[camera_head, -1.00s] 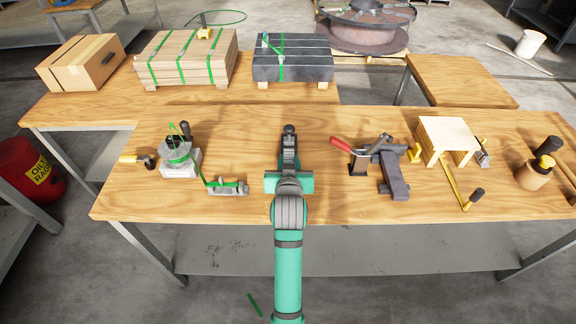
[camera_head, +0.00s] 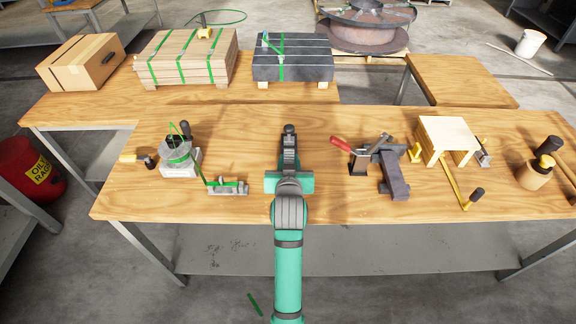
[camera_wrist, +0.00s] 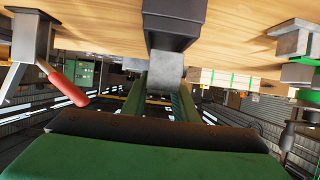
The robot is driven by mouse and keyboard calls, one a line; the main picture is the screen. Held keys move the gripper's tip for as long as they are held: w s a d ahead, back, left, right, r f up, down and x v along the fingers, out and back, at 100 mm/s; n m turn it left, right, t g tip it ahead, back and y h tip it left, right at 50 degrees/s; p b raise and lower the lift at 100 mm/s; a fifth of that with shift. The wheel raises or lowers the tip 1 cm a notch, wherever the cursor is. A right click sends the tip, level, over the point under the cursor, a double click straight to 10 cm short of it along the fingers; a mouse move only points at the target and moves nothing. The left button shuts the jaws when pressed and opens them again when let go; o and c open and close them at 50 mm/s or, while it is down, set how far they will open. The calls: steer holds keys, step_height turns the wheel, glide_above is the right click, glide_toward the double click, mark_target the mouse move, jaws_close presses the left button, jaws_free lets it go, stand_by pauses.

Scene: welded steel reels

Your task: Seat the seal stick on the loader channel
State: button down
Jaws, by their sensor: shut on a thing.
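My gripper (camera_head: 289,140) is out over the middle of the near bench, between the tools on its left and right. It is shut on a piece that I take for the seal stick. In the wrist view a grey block (camera_wrist: 166,70) shows beyond my green hand, with a dark block above it in the picture. Which part is stick and which is finger is hard to tell. A dark grey channel-like bar (camera_head: 392,175), likely the loader channel, is on the bench to the right, apart from my gripper. The held piece's underside is hidden in the head view.
A red-handled lever tool (camera_head: 342,144) stands between my gripper and the dark bar. A small grey fixture (camera_head: 228,188) with green strap lies left. A wooden stand (camera_head: 447,135) is farther right. The bench ahead of my gripper is clear.

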steer(key=shift+f, duration=1.5)
stand_by(2.3)
steer(key=c, duration=1.3)
jaws_free()
steer(key=shift+c, duration=0.2)
steer(key=o, duration=1.2)
steer(key=shift+o, duration=0.7)
